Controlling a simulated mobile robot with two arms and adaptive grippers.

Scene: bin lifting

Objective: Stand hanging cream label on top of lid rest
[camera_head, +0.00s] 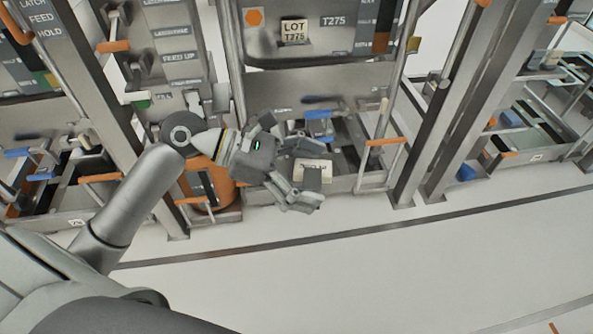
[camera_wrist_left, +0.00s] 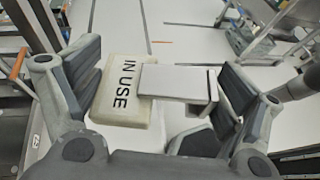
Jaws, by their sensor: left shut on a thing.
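My left gripper (camera_head: 309,174) is in front of the middle machine bay, above its lower tray. It is shut on a cream label (camera_head: 311,164) between its fingers. In the left wrist view, the cream label (camera_wrist_left: 124,92) reads "IN USE" and lies against the left finger. A flat grey bracket (camera_wrist_left: 177,83) joins it and reaches toward the right finger. The label is held clear of the floor. I cannot tell which surface is the lid rest. My right gripper is not in view.
An orange cylinder (camera_head: 207,186) stands left of the tray. Steel posts (camera_head: 430,130) with orange handles (camera_head: 385,141) flank the bay. Open pale floor (camera_head: 350,270) lies in front.

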